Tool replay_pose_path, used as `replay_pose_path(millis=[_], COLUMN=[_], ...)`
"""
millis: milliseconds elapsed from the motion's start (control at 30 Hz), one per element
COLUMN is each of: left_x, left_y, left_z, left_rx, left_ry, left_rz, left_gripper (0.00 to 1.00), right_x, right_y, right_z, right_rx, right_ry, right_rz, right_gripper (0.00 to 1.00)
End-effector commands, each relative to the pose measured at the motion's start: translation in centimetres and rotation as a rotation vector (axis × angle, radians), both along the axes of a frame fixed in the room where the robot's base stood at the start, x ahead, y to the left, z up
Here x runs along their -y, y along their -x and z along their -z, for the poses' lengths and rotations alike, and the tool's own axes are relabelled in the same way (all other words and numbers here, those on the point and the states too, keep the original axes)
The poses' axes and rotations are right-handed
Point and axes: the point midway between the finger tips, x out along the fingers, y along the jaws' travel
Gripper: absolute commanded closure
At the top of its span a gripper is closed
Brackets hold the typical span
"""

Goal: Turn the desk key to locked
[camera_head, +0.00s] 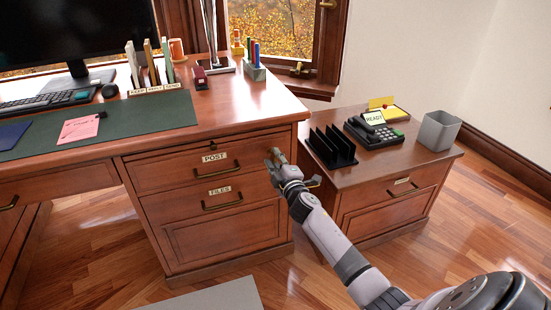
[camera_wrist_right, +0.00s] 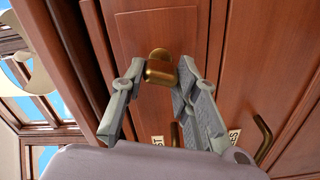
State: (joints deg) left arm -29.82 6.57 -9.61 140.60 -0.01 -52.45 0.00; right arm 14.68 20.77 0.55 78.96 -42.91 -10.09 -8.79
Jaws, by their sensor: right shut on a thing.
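The brass desk key (camera_wrist_right: 159,70) shows in the right wrist view, at the front of the wooden desk (camera_head: 230,108). My right gripper (camera_head: 276,158) is at the upper right of the desk's drawer front, beside the POST drawer (camera_head: 165,172). In the wrist view its two fingers stand on either side of the key's head, shut on it. The gripper hides the key in the head view, and I cannot tell the key's exact turn angle. My left gripper is not in view.
The FILES drawer (camera_head: 160,208) is below the POST drawer; both look closed. A low cabinet (camera_head: 350,178) stands to the right, with a black file rack (camera_head: 331,147), a phone (camera_head: 372,132) and a grey bin (camera_head: 438,131). Open wooden floor (camera_head: 440,240) lies in front.

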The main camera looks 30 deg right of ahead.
Motion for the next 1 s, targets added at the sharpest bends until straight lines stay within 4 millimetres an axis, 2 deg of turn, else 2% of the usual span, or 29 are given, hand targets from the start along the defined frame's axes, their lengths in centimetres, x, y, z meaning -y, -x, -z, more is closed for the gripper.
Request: replay_pose_path(millis=[33,400,967,1000], left_x=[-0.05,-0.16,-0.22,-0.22], left_y=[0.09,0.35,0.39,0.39], left_z=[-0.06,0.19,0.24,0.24], left_rx=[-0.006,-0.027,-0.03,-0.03], left_ry=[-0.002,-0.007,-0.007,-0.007], left_rz=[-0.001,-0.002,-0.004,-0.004], left_gripper=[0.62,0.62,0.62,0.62], right_x=[0.57,0.67,0.65,0.65], right_y=[-0.09,-0.1,-0.1,-0.1], right_z=[-0.78,-0.85,-0.87,-0.87], right_rx=[0.002,-0.036,-0.043,-0.043], right_ry=[0.038,0.2,0.23,0.23], right_rz=[0.009,0.012,0.012,0.012], right_gripper=[1.0,1.0,1.0,0.71])
